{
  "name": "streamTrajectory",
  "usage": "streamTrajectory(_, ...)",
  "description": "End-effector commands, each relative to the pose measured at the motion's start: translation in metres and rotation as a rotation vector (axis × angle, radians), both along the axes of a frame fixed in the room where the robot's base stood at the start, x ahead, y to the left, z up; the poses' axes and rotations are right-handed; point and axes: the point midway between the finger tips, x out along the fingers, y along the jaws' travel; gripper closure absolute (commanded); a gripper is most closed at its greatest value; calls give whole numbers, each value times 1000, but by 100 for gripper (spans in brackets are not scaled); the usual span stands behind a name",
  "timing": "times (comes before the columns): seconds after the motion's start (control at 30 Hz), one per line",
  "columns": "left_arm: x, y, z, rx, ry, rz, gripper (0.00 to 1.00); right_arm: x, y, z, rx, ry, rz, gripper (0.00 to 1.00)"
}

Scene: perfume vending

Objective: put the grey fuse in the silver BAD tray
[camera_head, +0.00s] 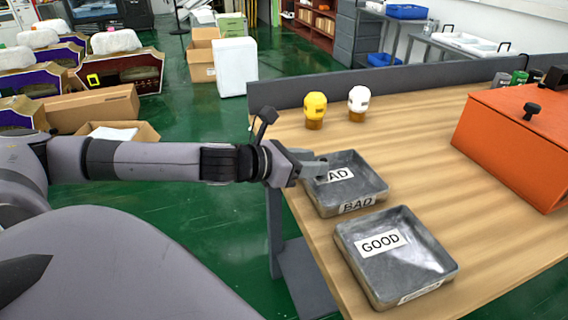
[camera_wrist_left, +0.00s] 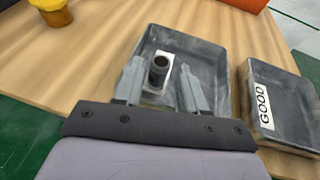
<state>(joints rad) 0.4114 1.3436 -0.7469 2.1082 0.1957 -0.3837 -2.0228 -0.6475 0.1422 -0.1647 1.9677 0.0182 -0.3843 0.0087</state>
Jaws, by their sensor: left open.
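The silver BAD tray (camera_head: 378,184) lies on the table's left part, with a BAD label inside and another on its front wall. My left gripper (camera_head: 318,168) is over the left part of this tray. In the left wrist view its two fingers (camera_wrist_left: 160,88) are spread apart. A dark grey cylinder, which looks like the grey fuse (camera_wrist_left: 158,70), shows between and beyond the fingers, against the white label in the BAD tray (camera_wrist_left: 215,62). It seems apart from both fingers; whether it touches the tray floor is unclear. The fuse is hidden in the head view. My right gripper is out of view.
The GOOD tray (camera_head: 425,250) sits in front of the BAD tray and looks empty. A yellow-topped piece (camera_head: 315,108) and a white-topped piece (camera_head: 358,102) stand behind. An orange box (camera_head: 515,140) is at the right. A grey divider (camera_head: 290,93) edges the table's back.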

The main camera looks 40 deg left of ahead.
Motion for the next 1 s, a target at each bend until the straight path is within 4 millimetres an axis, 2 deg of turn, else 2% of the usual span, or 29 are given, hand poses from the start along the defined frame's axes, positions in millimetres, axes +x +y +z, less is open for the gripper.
streamTrajectory(0.33, -32, 10, 9, 6, 2, -5, 59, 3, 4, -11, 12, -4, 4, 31)
streamTrajectory(0.7, -51, 19, 18, 4, -5, -1, 59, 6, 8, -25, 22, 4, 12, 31)
streamTrajectory(1.0, -57, 20, 22, 1, 0, -1, 59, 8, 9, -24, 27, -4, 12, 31)
